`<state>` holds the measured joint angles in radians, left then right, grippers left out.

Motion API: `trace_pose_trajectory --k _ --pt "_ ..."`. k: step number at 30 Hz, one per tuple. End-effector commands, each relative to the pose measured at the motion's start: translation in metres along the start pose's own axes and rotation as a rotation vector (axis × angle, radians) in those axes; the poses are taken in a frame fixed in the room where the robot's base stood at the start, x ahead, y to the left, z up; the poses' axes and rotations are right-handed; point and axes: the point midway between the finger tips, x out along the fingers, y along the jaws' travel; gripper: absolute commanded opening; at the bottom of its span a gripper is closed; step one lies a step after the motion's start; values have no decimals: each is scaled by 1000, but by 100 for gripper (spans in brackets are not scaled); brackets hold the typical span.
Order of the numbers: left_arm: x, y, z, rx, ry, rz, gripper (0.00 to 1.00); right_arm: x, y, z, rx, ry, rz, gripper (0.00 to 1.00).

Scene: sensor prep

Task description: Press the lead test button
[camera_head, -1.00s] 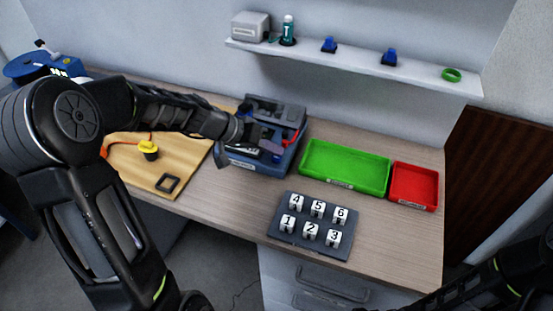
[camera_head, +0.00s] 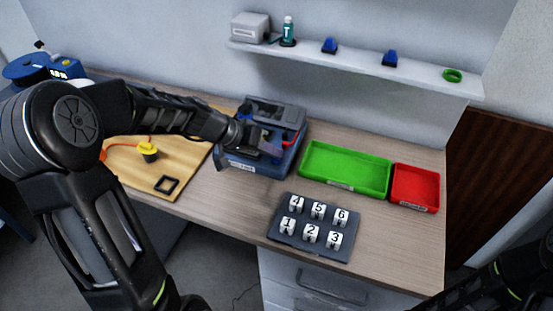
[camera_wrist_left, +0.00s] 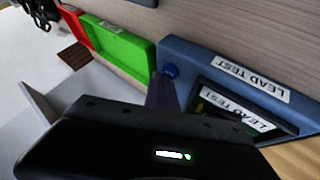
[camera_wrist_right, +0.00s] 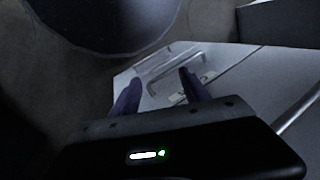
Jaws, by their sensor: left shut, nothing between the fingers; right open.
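The lead tester is a blue box (camera_head: 288,165) with a "LEAD TEST" label, at the back of the bench in the head view. In the left wrist view its blue casing (camera_wrist_left: 190,50) fills the right side. The round blue lead test button (camera_wrist_left: 170,70) sits at its corner. My left gripper (camera_head: 276,152) is over the box, shut and empty. In the left wrist view its purple fingertips (camera_wrist_left: 163,82) are right by the button; I cannot tell whether they touch it. My right gripper (camera_wrist_right: 158,88) is open and empty, away from the bench top.
A green tray (camera_head: 345,170) and a red tray (camera_head: 414,187) lie right of the tester. A dark number block (camera_head: 313,228) is in front. A wooden board (camera_head: 130,170) with a yellow-topped part lies left. A wall shelf (camera_head: 350,69) hangs above.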

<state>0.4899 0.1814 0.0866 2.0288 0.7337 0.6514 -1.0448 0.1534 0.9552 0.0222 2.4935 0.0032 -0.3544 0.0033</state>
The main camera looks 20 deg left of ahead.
Motion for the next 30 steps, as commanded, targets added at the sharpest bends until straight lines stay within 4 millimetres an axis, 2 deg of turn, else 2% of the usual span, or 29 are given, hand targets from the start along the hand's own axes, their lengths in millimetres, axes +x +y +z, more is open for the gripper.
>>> trace_pose_trajectory --k 30 --pt "3 -2 2 0 -1 0 0 6 2 0 0 0 0 54"
